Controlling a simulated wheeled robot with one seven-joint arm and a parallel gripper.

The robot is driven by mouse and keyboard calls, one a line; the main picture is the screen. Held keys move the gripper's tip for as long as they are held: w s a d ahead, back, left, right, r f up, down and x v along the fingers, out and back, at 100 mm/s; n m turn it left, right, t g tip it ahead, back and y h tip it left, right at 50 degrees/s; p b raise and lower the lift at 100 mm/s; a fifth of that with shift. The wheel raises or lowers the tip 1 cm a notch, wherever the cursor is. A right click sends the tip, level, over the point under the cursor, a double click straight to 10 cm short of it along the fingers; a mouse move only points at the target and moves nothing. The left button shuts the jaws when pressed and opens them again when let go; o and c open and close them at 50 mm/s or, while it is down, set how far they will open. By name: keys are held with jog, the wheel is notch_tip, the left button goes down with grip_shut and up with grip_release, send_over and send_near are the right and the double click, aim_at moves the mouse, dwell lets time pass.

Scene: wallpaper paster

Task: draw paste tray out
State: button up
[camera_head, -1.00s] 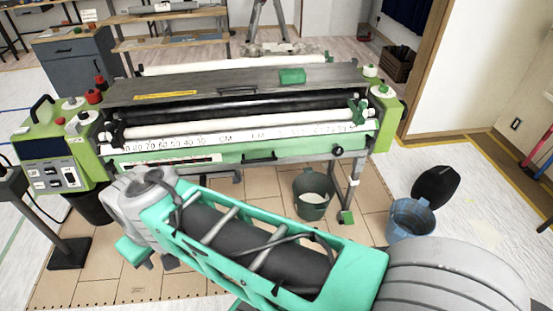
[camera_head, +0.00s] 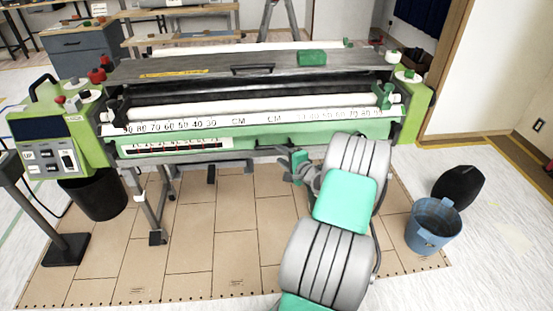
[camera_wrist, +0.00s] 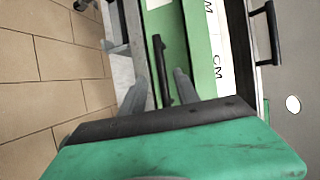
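The green paste tray front (camera_head: 238,141) runs along the lower front of the pasting machine. In the wrist view its green face (camera_wrist: 170,40) carries a black bar handle (camera_wrist: 160,70). My gripper (camera_head: 300,165) is at the tray's front, near the middle, and hides the handle in the head view. In the wrist view my gripper (camera_wrist: 162,85) is open, with one finger on each side of the handle's line. Whether the fingers touch the handle cannot be told. The tray appears flush in the machine.
The grey top cover (camera_head: 215,66) has its own black handle (camera_head: 252,70). A white scale strip (camera_head: 250,118) lies above the tray. A blue bucket (camera_head: 433,225) and a black bin (camera_head: 458,187) stand at right. A dark bin (camera_head: 95,196) stands at left.

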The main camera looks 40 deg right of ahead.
jog(key=shift+m, duration=0.3)
jog(key=x, duration=0.3)
jog(key=d+x, duration=0.1)
jog(key=x, duration=0.3)
jog(key=shift+d, duration=0.25)
jog(key=shift+c, duration=0.2)
grip_shut()
dwell(0.6)
